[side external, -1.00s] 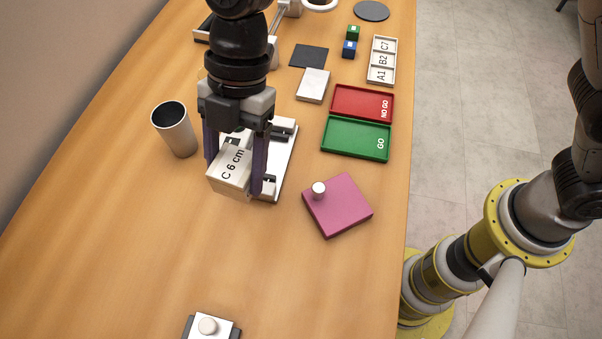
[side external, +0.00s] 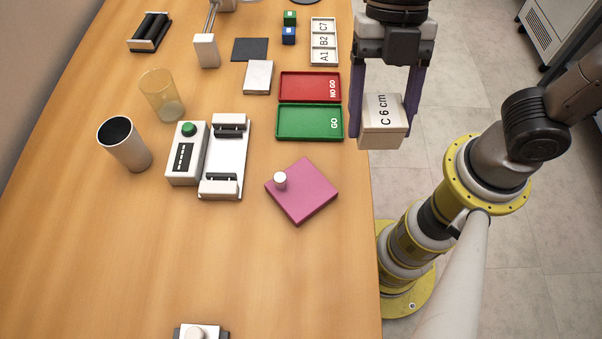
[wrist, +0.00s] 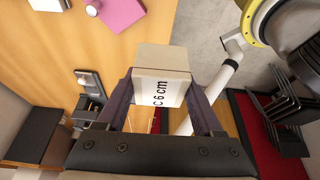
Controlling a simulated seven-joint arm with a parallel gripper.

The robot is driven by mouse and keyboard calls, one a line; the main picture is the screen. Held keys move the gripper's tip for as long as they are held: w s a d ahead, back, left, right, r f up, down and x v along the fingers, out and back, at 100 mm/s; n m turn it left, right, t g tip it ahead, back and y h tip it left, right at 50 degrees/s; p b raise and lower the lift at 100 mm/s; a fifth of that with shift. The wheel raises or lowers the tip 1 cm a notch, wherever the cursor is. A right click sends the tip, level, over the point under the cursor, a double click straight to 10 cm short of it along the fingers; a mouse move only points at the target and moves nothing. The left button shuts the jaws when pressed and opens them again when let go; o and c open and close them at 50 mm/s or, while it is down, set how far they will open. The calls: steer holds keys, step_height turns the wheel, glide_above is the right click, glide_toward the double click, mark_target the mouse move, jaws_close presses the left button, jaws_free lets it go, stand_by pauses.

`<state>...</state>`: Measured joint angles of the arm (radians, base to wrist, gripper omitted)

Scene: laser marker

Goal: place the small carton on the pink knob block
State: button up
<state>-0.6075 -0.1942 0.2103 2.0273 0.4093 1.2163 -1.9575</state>
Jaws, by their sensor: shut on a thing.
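The small carton (side external: 383,122), a cream box with a "C 6 cm" label on top, is held between the fingers of my gripper (side external: 383,108). In the side external view it appears raised, past the right edge of the table. The carton also shows in the wrist view (wrist: 161,75), between both fingers of my gripper (wrist: 163,95). The pink knob block (side external: 303,193), a flat pink square with a white knob near its upper left corner, lies on the table, lower left of the carton. Part of it shows at the top of the wrist view (wrist: 122,14).
A green GO tray (side external: 309,123) and a red NO GO tray (side external: 309,87) lie beyond the block. A white fixture (side external: 224,160), a box with a green button (side external: 184,160), a grey cup (side external: 125,146) and a clear tumbler (side external: 162,97) stand left.

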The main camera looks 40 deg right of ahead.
steer(key=shift+s+d+r, duration=0.2)
steer(key=shift+d+r, duration=0.05)
steer(key=shift+d, duration=0.2)
steer(key=shift+w+r, duration=0.15)
steer(key=shift+r, duration=0.1)
steer(key=w+a+f, duration=0.4)
steer(key=w+a, duration=0.1)
steer(key=a, duration=0.1)
glide_above(283, 178)
steer(key=f, duration=0.5)
steer(key=shift+s+d+f, duration=0.1)
steer(key=shift+s+d, duration=0.05)
steer(key=shift+s, duration=0.05)
steer(key=shift+w+a+f, duration=0.1)
steer(key=shift+f, duration=0.8)
steer(key=shift+w+a+f, duration=0.1)
steer(key=shift+f, duration=0.8)
steer(key=shift+f, duration=0.1)
steer(key=o, duration=1.4)
